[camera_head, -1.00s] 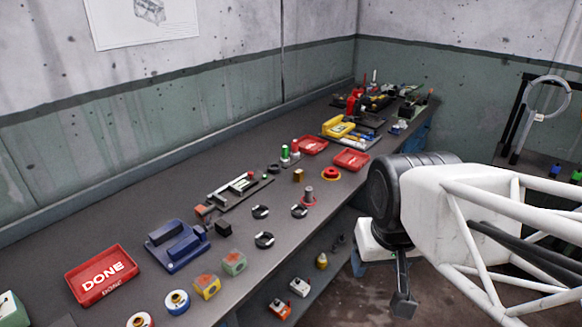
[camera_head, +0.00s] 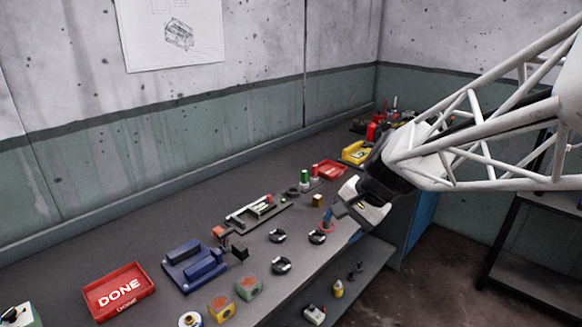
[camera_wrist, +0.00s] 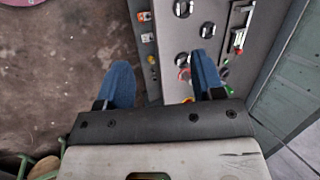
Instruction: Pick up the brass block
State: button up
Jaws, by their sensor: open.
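The brass block (camera_head: 318,200) is a small golden block standing on the grey bench in the head view, toward the bench's front edge. My gripper (camera_head: 340,224) hangs over the bench's front edge, in front of the block and slightly right of it in the picture, apart from it. In the wrist view my gripper (camera_wrist: 162,72) shows two blue fingers spread wide with nothing between them. The right finger covers part of the bench top and the left one is over the floor. I cannot make out the block clearly in the wrist view.
Several dark round parts (camera_head: 281,265) lie on the bench left of my gripper. Red and green cylinders (camera_head: 305,177) and a red tray (camera_head: 330,170) stand behind the block. A blue fixture (camera_head: 194,265) and a red DONE tray (camera_head: 118,291) are at the left. A lower shelf holds small parts.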

jog(key=w+f+m+y, duration=0.2)
jog(key=w+f+m, duration=0.15)
jog(key=w, duration=0.75)
jog(key=m+t+y, duration=0.3)
jog(key=m+t, duration=0.2)
jog(key=m, duration=0.6)
send_near(319, 197)
jog(key=s+a+r, duration=0.1)
jog(key=s+a, duration=0.1)
jog(key=s+a+r, duration=0.2)
jog(key=s, duration=0.1)
jog(key=s+a+r, duration=0.2)
jog(key=shift+s+r, duration=0.15)
jog(key=shift+r, duration=0.05)
jog(key=w+d+f+m, duration=0.1)
jog(key=w+f, duration=0.1)
jog(key=w+d+f+m+t, duration=0.1)
jog(key=w+f+m, duration=0.1)
jog(key=w, duration=0.1)
jog(key=w+d+f+m+t, duration=0.1)
jog(key=w+f, duration=0.2)
jog(key=shift+d+m, duration=0.25)
jog(key=shift+x, duration=1.3)
jog(key=shift+f, duration=0.1)
jog(key=shift+x, duration=2.5)
jog(key=shift+f, duration=0.2)
